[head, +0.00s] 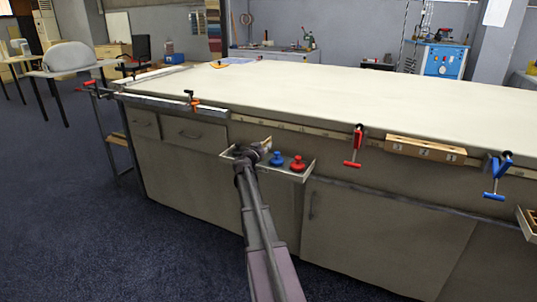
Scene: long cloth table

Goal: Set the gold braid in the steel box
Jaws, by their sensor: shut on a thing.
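My gripper (264,149) is at the table's front side, over the left part of a shallow grey metal tray. It is shut on a small tan-gold piece (266,141) at its tip, which looks like the gold braid. The piece is tiny and partly hidden by the gripper. The shallow tray (309,170) sticks out from the table front and may be the steel box; I cannot tell for sure. A blue knob-shaped piece (277,159) and a red one (297,163) stand in it, right of my gripper. My arm hides part of the tray.
The long cloth table (330,92) has a wide bare top. Along its front edge are a red clamp (354,146), a wooden block with numbers (425,150), a blue clamp (496,176) and an orange-marked clamp (193,101) at left. A wooden box (526,222) shows at the right edge.

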